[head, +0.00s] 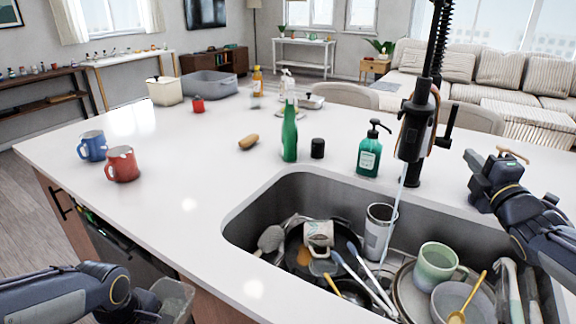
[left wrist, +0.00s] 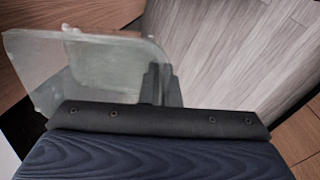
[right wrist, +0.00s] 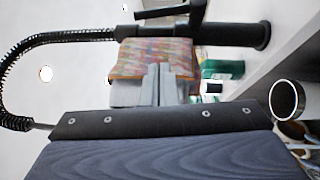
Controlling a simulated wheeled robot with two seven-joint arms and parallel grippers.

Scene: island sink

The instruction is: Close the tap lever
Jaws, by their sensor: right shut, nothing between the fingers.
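The black tap (head: 415,130) with a coiled hose stands behind the sink. Its short black lever (head: 447,124) sticks out on the right side and angles upward. A thin pale stream of water (head: 395,210) falls from the spout into the sink. The lever also shows in the right wrist view (right wrist: 190,14), above the fingers and apart from them. My right gripper (head: 474,163) is shut and empty, to the right of the tap and below the lever. My left gripper (left wrist: 160,85) is low at the left by a translucent container (left wrist: 100,65); whether it grips that is unclear.
The sink (head: 255,215) holds pans, bowls, a green mug (head: 437,265) and utensils. A green soap dispenser (head: 368,152) stands left of the tap, with a green bottle (head: 289,135) beyond it. Red and blue mugs (head: 122,165) stand at left. The left counter is mostly clear.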

